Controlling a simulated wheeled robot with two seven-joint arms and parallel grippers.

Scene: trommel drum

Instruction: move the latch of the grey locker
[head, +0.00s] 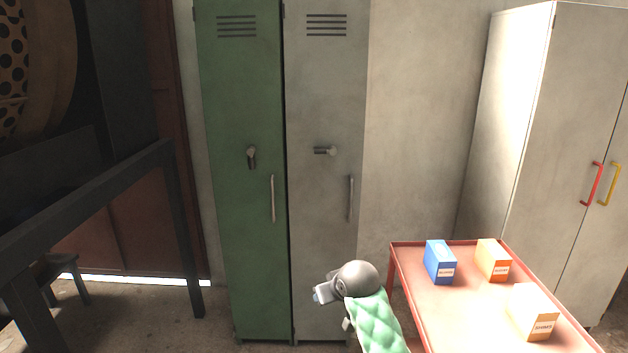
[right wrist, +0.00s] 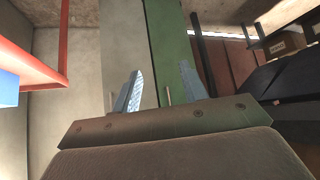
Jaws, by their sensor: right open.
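The grey locker (head: 310,230) stands upright against the wall with its door shut, right beside a green locker (head: 242,290). Its latch (head: 326,150) is a small dark lever with a lighter knob at its right end, lying level at mid-height. A thin vertical pull handle (head: 350,198) sits below and right of it. My right gripper (head: 321,294) is low in front of the grey locker, well below the latch and apart from it. In the right wrist view its fingers (right wrist: 162,84) are spread with nothing between them. My left gripper is out of view.
The green locker has its own latch (head: 251,157), pointing down. A red table (head: 410,268) at the right holds a blue box (head: 439,262), an orange box (head: 492,260) and a cream box (head: 533,311). A dark metal frame (head: 90,200) stands at the left.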

